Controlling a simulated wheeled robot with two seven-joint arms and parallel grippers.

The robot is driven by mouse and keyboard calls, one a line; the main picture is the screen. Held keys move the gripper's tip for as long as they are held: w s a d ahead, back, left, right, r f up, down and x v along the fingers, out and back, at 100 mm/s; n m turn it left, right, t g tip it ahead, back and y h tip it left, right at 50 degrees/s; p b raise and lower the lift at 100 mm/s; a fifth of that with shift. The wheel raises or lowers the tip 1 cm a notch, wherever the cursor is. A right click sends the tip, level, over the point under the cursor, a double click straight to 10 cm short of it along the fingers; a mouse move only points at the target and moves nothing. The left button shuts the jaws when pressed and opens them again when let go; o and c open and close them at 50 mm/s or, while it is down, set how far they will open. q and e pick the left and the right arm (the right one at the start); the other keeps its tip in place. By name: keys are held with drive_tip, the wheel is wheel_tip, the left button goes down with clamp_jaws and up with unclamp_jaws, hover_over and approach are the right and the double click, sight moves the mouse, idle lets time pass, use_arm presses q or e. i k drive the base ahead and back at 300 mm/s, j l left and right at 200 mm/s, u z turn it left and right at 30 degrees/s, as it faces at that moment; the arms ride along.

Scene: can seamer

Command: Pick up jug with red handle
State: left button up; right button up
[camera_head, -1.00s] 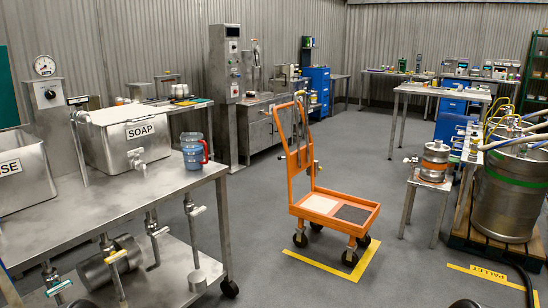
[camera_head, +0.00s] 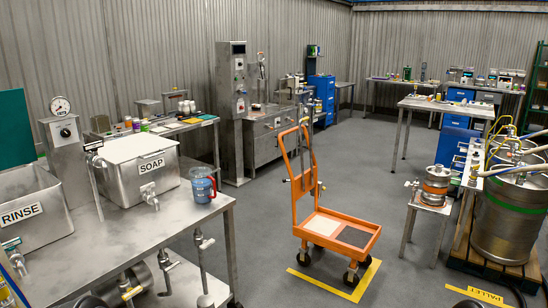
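The jug with the red handle (camera_head: 203,186) is a blue translucent jug. It stands upright on the near right part of the steel table (camera_head: 110,235), just right of the SOAP tank (camera_head: 138,163). Its red handle is on the right side, facing the table's right edge. Neither of my grippers can be made out in the head view, and nothing is seen touching the jug.
A RINSE tank (camera_head: 32,210) stands left of the SOAP tank, whose tap sticks out near the jug. An orange cart (camera_head: 325,232) stands on the floor to the right. A small keg (camera_head: 436,180) on a stand and a large keg (camera_head: 508,215) are at right. Grey floor lies between.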

sight(201, 177)
drive_tip(key=i+u, duration=0.1)
drive_tip(key=u, duration=0.25)
drive_tip(key=i+l+u, duration=0.1)
drive_tip(key=u, duration=0.25)
drive_tip(key=i+l+u, duration=0.15)
drive_tip(key=i+l, duration=0.2)
drive_tip(key=i+l+u, duration=0.15)
drive_tip(key=i+l, duration=0.15)
drive_tip(key=i+l+u, duration=0.15)
drive_tip(key=i+l, duration=0.15)
drive_tip(key=l, duration=0.15)
drive_tip(key=i+l+u, duration=0.15)
drive_tip(key=l, duration=0.3)
drive_tip(key=i+l, duration=0.25)
drive_tip(key=l, duration=0.15)
drive_tip(key=i+l, duration=0.55)
drive_tip(key=l, duration=0.3)
drive_tip(key=i+l, duration=0.3)
drive_tip(key=l+u, duration=0.05)
drive_tip(key=l, duration=0.05)
